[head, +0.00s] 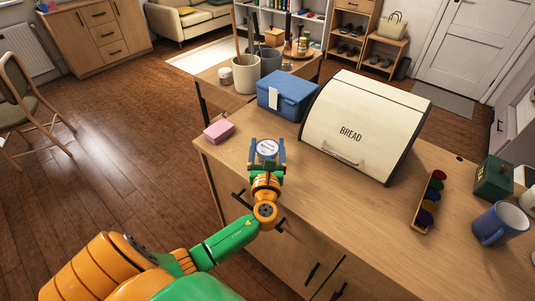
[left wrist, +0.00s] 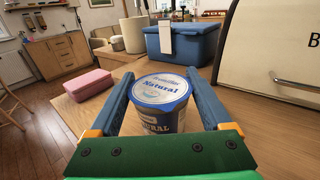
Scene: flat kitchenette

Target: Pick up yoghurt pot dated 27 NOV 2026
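A yoghurt pot (head: 267,149) with a white and blue lid is between the fingers of my left gripper (head: 267,143), over the wooden counter. The pot is upright. Its base is hidden, so I cannot tell whether it touches the counter. No date is readable. My right gripper is not in view.
A pink box (head: 219,130) lies near the counter's left edge. A blue lidded box (head: 287,94) and a cream bread bin (head: 365,125) stand behind and right. A rack of coloured pieces (head: 428,202) and a blue mug (head: 499,224) are further right. The counter (head: 345,205) before the bin is clear.

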